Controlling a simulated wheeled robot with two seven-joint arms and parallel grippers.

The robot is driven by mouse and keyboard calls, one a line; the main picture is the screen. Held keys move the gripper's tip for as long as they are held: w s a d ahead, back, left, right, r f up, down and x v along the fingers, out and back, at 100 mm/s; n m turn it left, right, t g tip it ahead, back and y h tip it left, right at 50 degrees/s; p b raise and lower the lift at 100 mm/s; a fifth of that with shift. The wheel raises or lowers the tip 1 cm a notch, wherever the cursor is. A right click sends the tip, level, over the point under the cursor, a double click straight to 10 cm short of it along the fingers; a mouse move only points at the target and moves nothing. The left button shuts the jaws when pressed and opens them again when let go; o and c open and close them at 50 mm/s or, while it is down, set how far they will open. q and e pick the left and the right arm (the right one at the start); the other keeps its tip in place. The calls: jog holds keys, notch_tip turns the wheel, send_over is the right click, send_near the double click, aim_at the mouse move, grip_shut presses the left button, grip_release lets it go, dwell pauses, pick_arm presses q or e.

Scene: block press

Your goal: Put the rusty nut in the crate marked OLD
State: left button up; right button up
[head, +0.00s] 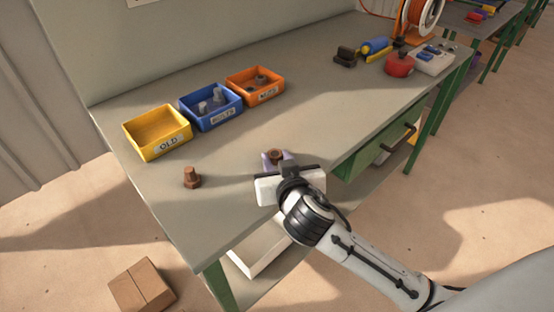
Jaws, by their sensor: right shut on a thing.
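The rusty nut (276,155) is brown and shows just beyond my right gripper (278,161), near the bench's front edge. My right gripper is shut on it; its hand hides part of the nut, and I cannot tell whether the nut touches the bench. The yellow crate marked OLD (174,145) stands on the bench to the left of and beyond the gripper, and looks empty. My left gripper is not in view.
A rusty bolt (191,178) stands on the bench in front of the yellow crate. A blue crate (226,117) holding bolts and an orange crate (268,95) holding nuts stand beside it. A red object (400,66) and other items are at the far right. The bench middle is clear.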

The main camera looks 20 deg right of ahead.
jog(key=shift+f, duration=0.1)
jog(key=o, duration=1.1)
